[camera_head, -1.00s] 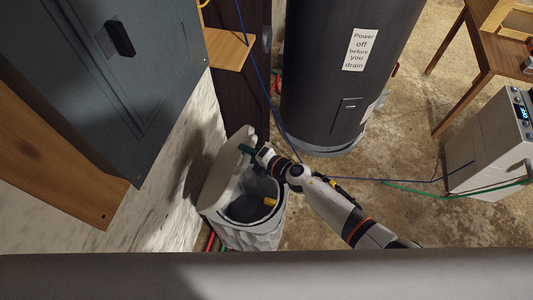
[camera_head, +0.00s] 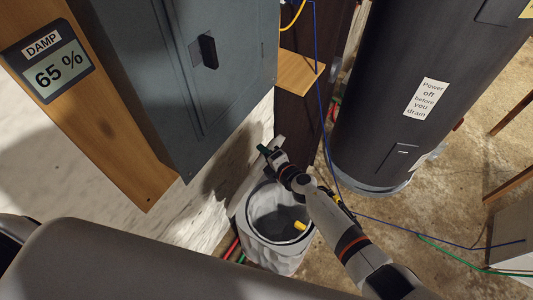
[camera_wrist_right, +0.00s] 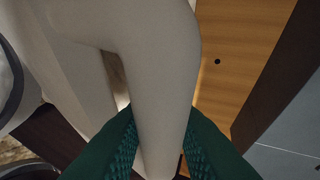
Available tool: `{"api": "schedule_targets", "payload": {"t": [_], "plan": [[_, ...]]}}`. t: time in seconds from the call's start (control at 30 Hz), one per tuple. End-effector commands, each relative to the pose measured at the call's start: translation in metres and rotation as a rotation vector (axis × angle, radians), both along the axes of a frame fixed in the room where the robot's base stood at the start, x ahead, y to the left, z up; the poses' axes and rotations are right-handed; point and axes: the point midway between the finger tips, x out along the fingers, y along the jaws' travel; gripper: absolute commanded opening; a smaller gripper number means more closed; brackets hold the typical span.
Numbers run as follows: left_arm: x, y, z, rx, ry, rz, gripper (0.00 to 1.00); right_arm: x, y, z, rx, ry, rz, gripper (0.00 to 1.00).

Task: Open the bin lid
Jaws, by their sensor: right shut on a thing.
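The pale grey round bin (camera_head: 277,258) stands on the floor near the wall, and its mouth is open. Its lid (camera_head: 248,187) is tilted up on the wall side and shows nearly edge-on in the head view. My right gripper (camera_head: 265,151) is at the lid's upper end, partly hiding it. In the right wrist view my green fingertips (camera_wrist_right: 157,150) are shut on a pale curved bar of the lid (camera_wrist_right: 150,70), one on each side. My left gripper is not in view.
A yellow object (camera_head: 299,225) lies in the bin. A grey wall cabinet (camera_head: 225,85) and a wooden shelf (camera_head: 299,73) are above it. A dark tank (camera_head: 400,110) stands to the right. A blue cord (camera_head: 318,90) hangs close to my arm.

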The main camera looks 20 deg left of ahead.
Motion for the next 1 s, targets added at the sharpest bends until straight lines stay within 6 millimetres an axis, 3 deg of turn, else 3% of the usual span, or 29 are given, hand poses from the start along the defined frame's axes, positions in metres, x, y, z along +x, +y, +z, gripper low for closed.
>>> {"api": "schedule_targets", "payload": {"t": [0.07, 0.1, 0.13, 0.53, 0.8, 1.0], "plan": [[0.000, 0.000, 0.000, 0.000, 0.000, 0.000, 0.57, 0.001, 0.001, 0.003, 0.003, -0.004, 0.001, 0.00], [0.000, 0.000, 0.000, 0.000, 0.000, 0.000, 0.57, 0.001, 0.001, 0.003, 0.003, -0.004, 0.001, 0.27], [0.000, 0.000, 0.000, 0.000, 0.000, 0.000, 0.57, 0.001, 0.001, 0.003, 0.003, -0.004, 0.001, 0.31], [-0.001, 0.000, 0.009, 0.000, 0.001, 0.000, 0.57, -0.005, -0.008, 0.006, -0.001, -0.001, -0.001, 0.31], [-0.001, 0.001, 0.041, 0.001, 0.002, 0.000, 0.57, -0.038, -0.047, 0.026, -0.001, -0.001, 0.001, 0.31], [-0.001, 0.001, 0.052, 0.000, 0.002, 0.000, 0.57, -0.060, -0.074, 0.035, 0.001, -0.002, 0.001, 0.31]]}}
